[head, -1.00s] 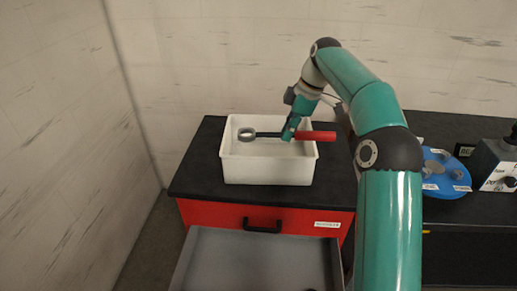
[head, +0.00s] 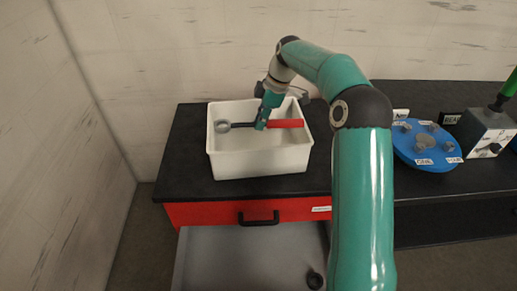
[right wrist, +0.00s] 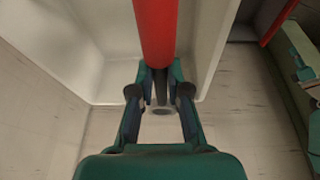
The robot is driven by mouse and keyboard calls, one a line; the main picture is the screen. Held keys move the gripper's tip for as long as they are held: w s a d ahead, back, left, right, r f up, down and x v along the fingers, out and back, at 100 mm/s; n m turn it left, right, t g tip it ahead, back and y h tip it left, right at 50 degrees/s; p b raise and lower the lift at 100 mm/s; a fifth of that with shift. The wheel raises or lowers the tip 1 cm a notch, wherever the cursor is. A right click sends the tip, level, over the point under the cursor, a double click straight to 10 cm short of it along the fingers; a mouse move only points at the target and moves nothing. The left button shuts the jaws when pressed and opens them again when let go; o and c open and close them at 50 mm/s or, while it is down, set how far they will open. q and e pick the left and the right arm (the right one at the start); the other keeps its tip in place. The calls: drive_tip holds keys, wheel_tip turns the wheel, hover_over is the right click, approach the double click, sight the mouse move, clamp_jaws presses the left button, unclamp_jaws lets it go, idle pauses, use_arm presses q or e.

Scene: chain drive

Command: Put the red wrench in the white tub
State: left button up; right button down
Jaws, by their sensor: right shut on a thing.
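The red wrench has a red handle (head: 286,123), a dark shaft and a grey ring end (head: 222,126). It lies level, left to right, across the opening of the white tub (head: 258,163). My right gripper (head: 262,122) is shut on its dark shaft beside the handle. In the head view the whole wrench appears within the tub's outline; whether it touches the tub I cannot tell. My left gripper is not in view.
The tub stands on a black-topped red cabinet (head: 183,180). Its grey drawer (head: 240,262) is open, with a small dark ring (head: 314,280) inside. A blue round plate (head: 408,152) and a grey machine (head: 487,132) stand to the right. A wall is behind.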

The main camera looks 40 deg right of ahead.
wheel_tip(320, 180, down, 11)
drive_tip(key=shift+f+p, duration=0.1)
drive_tip(key=shift+p, duration=0.55)
drive_tip(key=shift+f+b, duration=0.5)
drive_tip(key=shift+b, duration=0.1)
drive_tip(key=shift+f, duration=0.1)
drive_tip(key=c, duration=1.1)
unclamp_jaws()
drive_tip(key=shift+c, duration=0.2)
